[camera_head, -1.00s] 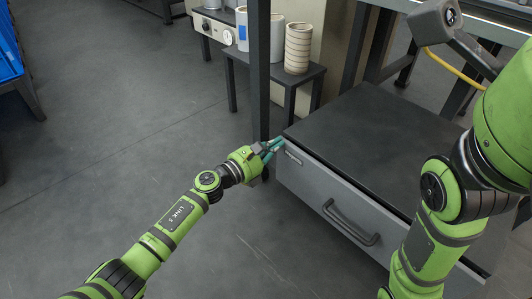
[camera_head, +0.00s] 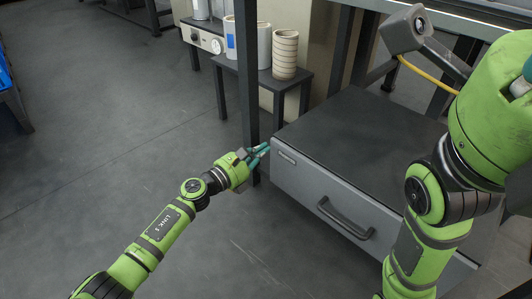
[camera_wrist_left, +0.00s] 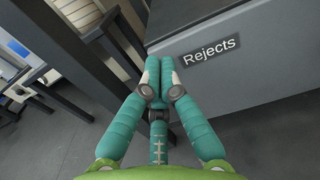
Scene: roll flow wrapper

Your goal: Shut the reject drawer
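The reject drawer has a grey front (camera_head: 310,188) with a dark bar handle (camera_head: 345,217), set in a low cabinet with a dark top (camera_head: 365,135). Only a thin dark line shows between front and top; I cannot tell if it is fully flush. In the left wrist view, a "Rejects" label (camera_wrist_left: 211,50) marks the front (camera_wrist_left: 250,73). My left gripper (camera_head: 265,149) has its teal fingers together, empty, at the front's upper left corner; contact is unclear. In the left wrist view its fingertips (camera_wrist_left: 160,62) meet left of the label. Of my right gripper, only a teal bit (camera_head: 528,68) shows at the right edge.
A dark post (camera_head: 247,70) stands just behind my left gripper. A small dark table (camera_head: 262,78) holds pale rolls (camera_head: 285,54). A camera-like block (camera_head: 405,27) on a bracket overhangs the cabinet. The floor (camera_head: 110,130) at the left is clear.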

